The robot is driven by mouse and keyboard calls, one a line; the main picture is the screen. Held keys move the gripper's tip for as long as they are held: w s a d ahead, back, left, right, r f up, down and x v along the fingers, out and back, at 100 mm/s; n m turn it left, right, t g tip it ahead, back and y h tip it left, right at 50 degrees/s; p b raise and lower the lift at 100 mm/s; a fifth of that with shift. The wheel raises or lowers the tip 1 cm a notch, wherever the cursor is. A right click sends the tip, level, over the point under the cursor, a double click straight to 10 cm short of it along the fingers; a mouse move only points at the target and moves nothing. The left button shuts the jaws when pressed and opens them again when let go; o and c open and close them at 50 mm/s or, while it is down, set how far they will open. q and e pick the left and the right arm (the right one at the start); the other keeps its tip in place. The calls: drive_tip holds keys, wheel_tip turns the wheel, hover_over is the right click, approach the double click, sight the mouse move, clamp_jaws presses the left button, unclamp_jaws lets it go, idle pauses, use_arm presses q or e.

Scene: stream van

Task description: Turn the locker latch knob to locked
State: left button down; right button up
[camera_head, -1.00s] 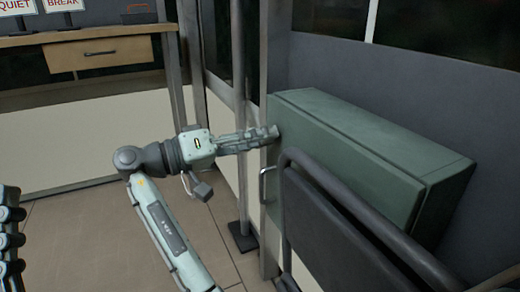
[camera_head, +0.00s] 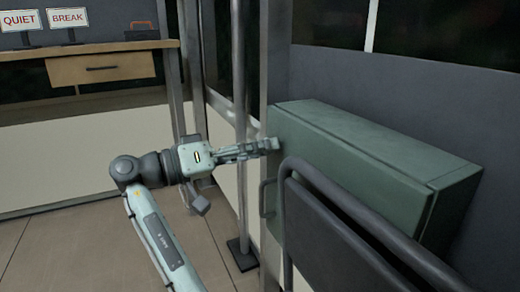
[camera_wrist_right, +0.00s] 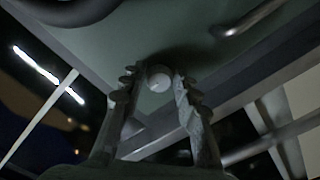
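The green locker (camera_head: 355,160) is mounted against the wall on the right in the head view. Its handle (camera_head: 264,198) is on the front near the left edge; it also shows at the top of the right wrist view (camera_wrist_right: 240,22). The round pale latch knob (camera_wrist_right: 158,78) is on the locker front in the right wrist view. My right gripper (camera_head: 272,146) is at the locker's upper left corner and hides the knob in the head view. In the wrist view its fingers (camera_wrist_right: 158,88) stand apart on either side of the knob, with slight gaps visible. My left gripper is out of view.
A dark seat back with a tubular frame (camera_head: 330,225) stands close in front of the locker. A vertical pole (camera_head: 240,130) rises behind my right wrist. A counter with a wooden drawer (camera_head: 100,68) and two signs (camera_head: 68,18) is at the back left.

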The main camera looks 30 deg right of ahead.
drive_tip(key=shift+o, duration=1)
drive_tip(key=a, duration=0.7)
drive_tip(key=shift+w+a, duration=0.2)
drive_tip(key=shift+a, duration=0.05)
